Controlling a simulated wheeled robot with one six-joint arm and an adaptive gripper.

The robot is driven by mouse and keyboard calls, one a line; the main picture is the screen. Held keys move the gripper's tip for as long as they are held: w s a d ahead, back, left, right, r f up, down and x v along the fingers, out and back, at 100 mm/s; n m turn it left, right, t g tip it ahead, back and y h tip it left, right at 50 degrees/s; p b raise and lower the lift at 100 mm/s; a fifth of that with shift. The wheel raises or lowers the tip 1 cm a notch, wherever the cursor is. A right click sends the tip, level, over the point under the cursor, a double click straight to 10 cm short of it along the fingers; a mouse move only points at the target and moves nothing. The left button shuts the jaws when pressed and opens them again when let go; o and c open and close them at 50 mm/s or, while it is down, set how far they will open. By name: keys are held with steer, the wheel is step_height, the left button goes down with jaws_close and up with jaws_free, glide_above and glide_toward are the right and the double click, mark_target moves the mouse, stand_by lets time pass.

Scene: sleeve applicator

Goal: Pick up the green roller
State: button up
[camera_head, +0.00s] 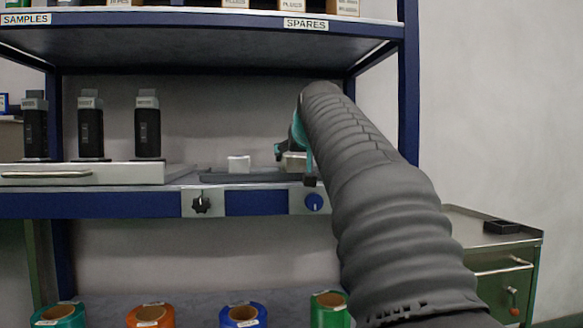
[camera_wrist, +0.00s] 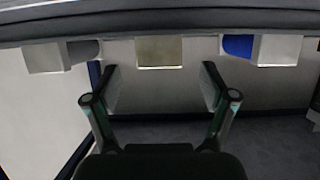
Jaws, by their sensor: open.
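No thing in view is plainly marked as a roller. A green roll (camera_head: 328,312) with a brown core stands upright at the bottom of the head view, beside my arm. A teal-green roll (camera_head: 58,316) stands at the far left of the same row. Both are cut off by the lower picture edge. My gripper (camera_wrist: 160,78) is open and empty in the wrist view, with its fingers wide apart. In the head view my sleeved arm reaches toward the workbench, and its end largely hides the gripper. No green roll shows between the fingers.
An orange roll (camera_head: 151,315) and a blue roll (camera_head: 243,315) stand between the green ones. Several dark devices (camera_head: 90,128) stand on the bench at left. A white block (camera_head: 238,164) lies mid-bench. An upper shelf (camera_head: 200,50) overhangs. A green cabinet (camera_head: 510,262) stands at right.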

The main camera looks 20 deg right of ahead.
mark_target(297, 158)
steer(key=shift+x, duration=1.8)
steer(key=c, duration=1.4)
steer(key=shift+r, duration=0.15)
steer(key=shift+c, duration=0.8)
steer(key=shift+r, duration=0.1)
